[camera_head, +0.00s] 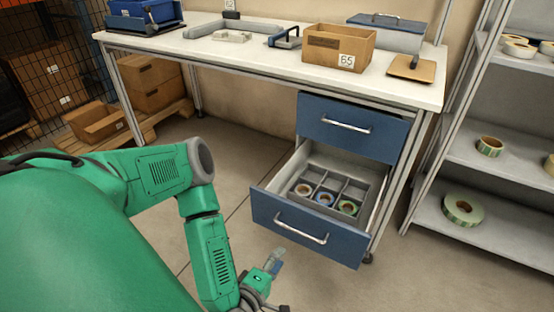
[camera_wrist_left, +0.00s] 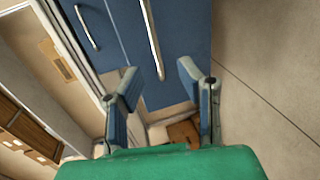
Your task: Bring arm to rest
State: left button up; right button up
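My left arm (camera_head: 210,245) is green and reaches in from the left, bent at the elbow, its forearm pointing down. My left gripper (camera_head: 274,262) is low in front of the open drawer, left of its handle and apart from it. In the left wrist view the gripper (camera_wrist_left: 160,80) has its two fingers apart with nothing between them. Beyond them are a blue drawer front (camera_wrist_left: 180,35) and a metal handle (camera_wrist_left: 151,35). My right arm and gripper do not show.
The lower blue drawer (camera_head: 303,230) stands pulled out, with several tape reels in its grey divider. The upper drawer (camera_head: 352,125) is shut. A cardboard box (camera_head: 340,48) stands on the workbench (camera_head: 240,52). A shelf rack (camera_head: 490,225) is at right. Floor (camera_head: 400,285) is clear.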

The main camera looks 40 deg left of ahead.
pick_arm(q)
jog(key=shift+a+r, duration=0.15)
jog(key=shift+r, duration=0.1)
dwell(0.5)
jog(key=s+d+f+m+g+h+p, duration=0.1)
jog(key=s+d+m+g+h, duration=0.25)
jog(key=d+m, duration=0.35)
jog(key=s+d+m+g+h, duration=0.3)
jog(key=d+m+g+h, duration=0.15)
jog(key=d+m, duration=0.25)
jog(key=s+a+r+m+g+y, duration=0.2)
jog(key=s+a+m+g, duration=0.1)
jog(key=a, duration=0.3)
jog(key=s+a+r+m+g+y+p, duration=0.1)
jog(key=s+a+r+m+g+y, duration=0.1)
jog(key=s+a+m+g, duration=0.1)
jog(key=s+a+m, duration=0.1)
jog(key=s+a, duration=0.1)
jog(key=a, duration=0.1)
jog(key=shift+r+y, duration=0.2)
jog(key=shift+y, duration=0.2)
